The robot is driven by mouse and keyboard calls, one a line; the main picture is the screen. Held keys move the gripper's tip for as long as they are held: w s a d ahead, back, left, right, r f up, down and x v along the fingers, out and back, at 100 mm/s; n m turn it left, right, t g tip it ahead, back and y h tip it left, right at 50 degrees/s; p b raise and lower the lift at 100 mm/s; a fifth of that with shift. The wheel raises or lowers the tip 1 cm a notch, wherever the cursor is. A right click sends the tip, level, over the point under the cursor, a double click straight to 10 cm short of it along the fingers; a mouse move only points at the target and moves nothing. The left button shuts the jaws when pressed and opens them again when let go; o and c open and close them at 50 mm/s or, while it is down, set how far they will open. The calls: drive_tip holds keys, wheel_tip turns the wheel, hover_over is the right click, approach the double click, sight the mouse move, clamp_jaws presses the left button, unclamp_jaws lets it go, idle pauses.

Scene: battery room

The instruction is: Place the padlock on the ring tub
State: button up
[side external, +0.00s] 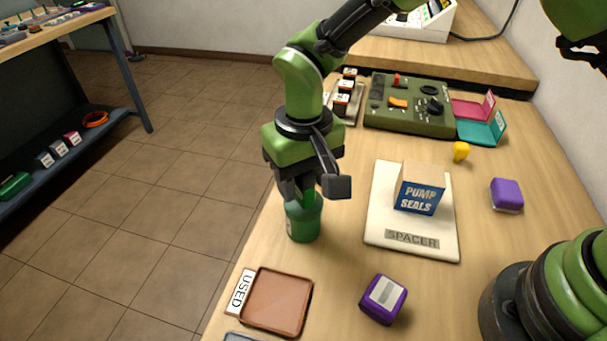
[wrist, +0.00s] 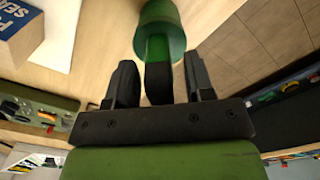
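No thing is clearly readable as the padlock. A small yellow thing (side external: 461,151) lies on the bench in front of the green control box, too small to tell what it is. No thing is clearly marked as the ring tub. My gripper (side external: 304,192) points down over a green bottle (side external: 303,222) near the bench's left edge. In the wrist view my gripper (wrist: 158,62) has its fingers apart on both sides of the green bottle's (wrist: 158,12) narrow neck, with gaps showing. The fingers partly hide the bottle's top in the side view.
A brown tray (side external: 276,302) labelled USED lies in front. A white SPACER board (side external: 383,222) bears a PUMP SEALS box (side external: 419,194). Purple blocks (side external: 384,299) (side external: 507,196) stand nearby. The green control box (side external: 408,104) and pink-and-teal folders (side external: 482,124) are behind.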

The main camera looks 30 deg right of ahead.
wheel_tip(320, 180, up, 12)
drive_tip(key=shift+r, duration=0.2)
idle(0.4)
drive_tip(key=s+d+r+m+t+y, duration=0.1)
drive_tip(key=s+d+r+t, duration=0.15)
drive_tip(key=d+r, duration=0.45)
drive_tip(key=s+d+r+m+t, duration=0.1)
drive_tip(key=s+d+t, duration=0.1)
drive_tip(key=s+d, duration=0.3)
drive_tip(key=s+d+r+m+t+y, duration=0.1)
drive_tip(key=s+d, duration=0.4)
drive_tip(key=s, duration=0.5)
drive_tip(key=shift+s+m+t, duration=0.25)
drive_tip(key=shift+m+t, duration=0.25)
drive_tip(key=shift+t, duration=0.35)
